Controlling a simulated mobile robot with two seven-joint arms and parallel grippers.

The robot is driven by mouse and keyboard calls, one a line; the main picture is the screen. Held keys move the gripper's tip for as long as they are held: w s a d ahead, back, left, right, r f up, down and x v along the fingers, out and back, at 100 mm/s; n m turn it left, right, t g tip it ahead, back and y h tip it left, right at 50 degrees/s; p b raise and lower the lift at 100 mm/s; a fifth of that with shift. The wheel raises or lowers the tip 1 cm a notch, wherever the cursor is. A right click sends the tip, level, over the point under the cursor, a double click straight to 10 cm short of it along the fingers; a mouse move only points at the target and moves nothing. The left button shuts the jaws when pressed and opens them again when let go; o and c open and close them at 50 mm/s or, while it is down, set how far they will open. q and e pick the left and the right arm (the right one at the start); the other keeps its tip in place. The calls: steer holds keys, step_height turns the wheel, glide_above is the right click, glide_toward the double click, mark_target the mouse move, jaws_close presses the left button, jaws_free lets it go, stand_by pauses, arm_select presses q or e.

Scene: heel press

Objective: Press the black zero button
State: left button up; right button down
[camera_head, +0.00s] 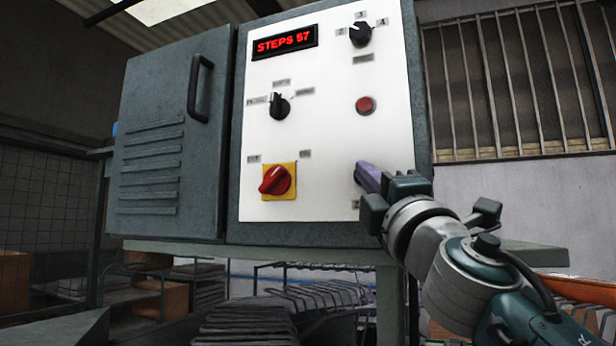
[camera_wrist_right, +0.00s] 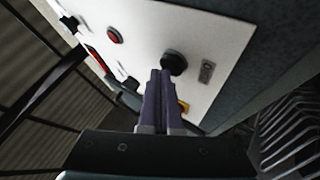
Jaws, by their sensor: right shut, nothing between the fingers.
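The black button (camera_wrist_right: 174,62) is a round knob on the white panel (camera_head: 330,120) in the right wrist view. In the head view my right gripper hides it. My right gripper (camera_head: 364,176) is shut and empty, its purple fingers pointing at the lower right part of the panel. In the right wrist view the shut fingertips (camera_wrist_right: 160,73) overlap the button's lower left edge. I cannot tell whether they touch it or are just in front. My left gripper is not in view.
The panel also carries a red display (camera_head: 285,42) reading "STEPS 57", a red button (camera_head: 365,105), a black selector (camera_head: 279,106), a top black knob (camera_head: 360,34) and a red switch on a yellow plate (camera_head: 275,180). A grey cabinet door (camera_head: 165,150) is at left.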

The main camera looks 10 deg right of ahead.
steer(key=shift+w+d+b, duration=0.2)
steer(key=shift+w+b, duration=0.1)
steer(key=shift+s, duration=0.1)
stand_by(0.6)
steer(key=shift+s+a+p, duration=0.45)
steer(key=shift+s+p, duration=0.15)
steer(key=shift+s, duration=0.05)
steer(key=shift+s, duration=0.1)
steer(key=s+a+p, duration=0.1)
steer(key=s, duration=0.1)
steer(key=s+a, duration=0.2)
steer(key=shift+p, duration=0.4)
